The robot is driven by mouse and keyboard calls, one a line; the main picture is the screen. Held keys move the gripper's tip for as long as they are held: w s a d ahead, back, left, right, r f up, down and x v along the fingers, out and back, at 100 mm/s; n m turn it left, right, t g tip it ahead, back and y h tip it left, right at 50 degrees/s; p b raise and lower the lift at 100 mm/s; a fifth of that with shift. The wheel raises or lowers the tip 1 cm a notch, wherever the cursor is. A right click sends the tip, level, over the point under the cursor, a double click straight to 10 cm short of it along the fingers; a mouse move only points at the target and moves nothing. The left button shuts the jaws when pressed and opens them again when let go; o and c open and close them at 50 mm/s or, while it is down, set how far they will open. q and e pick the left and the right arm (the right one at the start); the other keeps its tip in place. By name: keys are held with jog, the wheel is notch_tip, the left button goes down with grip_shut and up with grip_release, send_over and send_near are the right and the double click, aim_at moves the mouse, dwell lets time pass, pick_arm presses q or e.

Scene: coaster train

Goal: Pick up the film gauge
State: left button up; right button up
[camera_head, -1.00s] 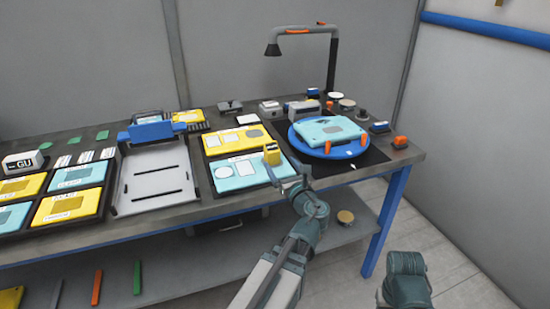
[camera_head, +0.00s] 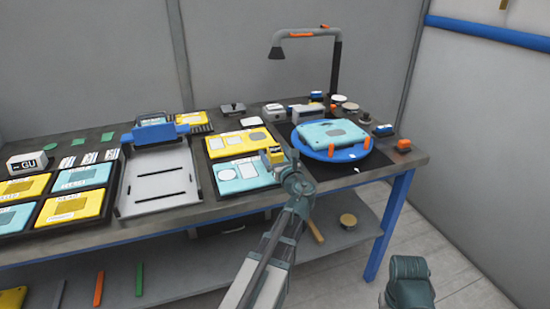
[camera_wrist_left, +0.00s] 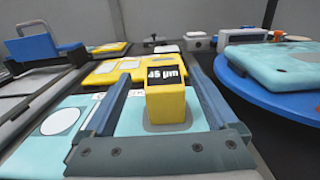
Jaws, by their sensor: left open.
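The film gauge (camera_head: 275,155) is a small yellow block with a black display. It stands on the near teal panel of the middle tray. In the left wrist view the gauge (camera_wrist_left: 165,100) is upright and its display reads "45 µm". My left gripper (camera_head: 282,161) is open at the gauge. In the left wrist view its two blue-grey fingers (camera_wrist_left: 157,72) lie on either side of the gauge, with a visible gap at each side. In the head view the gripper partly hides the gauge's lower part.
A blue turntable (camera_head: 318,152) carrying a teal panel (camera_head: 330,132) stands close to the right. A grey fixture with a blue clamp (camera_head: 155,133) is to the left. A lamp (camera_head: 305,32) rises behind. Yellow and teal panels fill the left of the table.

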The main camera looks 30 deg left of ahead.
aim_at(272, 147)
pick_arm(q)
jog(key=x, duration=0.4)
jog(key=shift+w+a+f, duration=0.15)
jog(key=shift+w, duration=0.3)
jog(key=shift+c, duration=0.3)
grip_shut()
